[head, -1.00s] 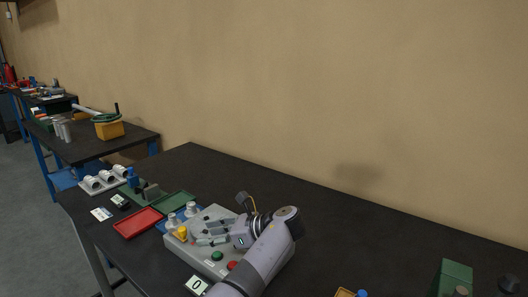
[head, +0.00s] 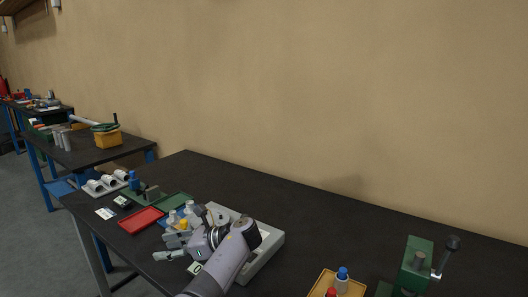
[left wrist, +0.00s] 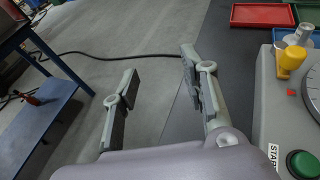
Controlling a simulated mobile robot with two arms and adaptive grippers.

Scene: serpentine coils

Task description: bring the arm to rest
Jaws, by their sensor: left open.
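My left gripper (head: 172,248) is at the front edge of the dark workbench (head: 300,215), left of the grey control box (head: 262,258). In the left wrist view the gripper (left wrist: 160,75) has its fingers spread, with nothing between them. Grey floor and a strip of bench edge show beyond the fingers. The grey box (left wrist: 268,110), with a yellow knob (left wrist: 290,60) and a green START button (left wrist: 303,163), stands at the right of that view. My left forearm hides part of the box in the head view. My right gripper is not in view.
A red tray (head: 141,220) and a green tray (head: 172,200) lie behind the gripper. A yellow tray (head: 320,283) with bottles and a green lever device (head: 415,262) stand at the right. The back middle of the bench is clear.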

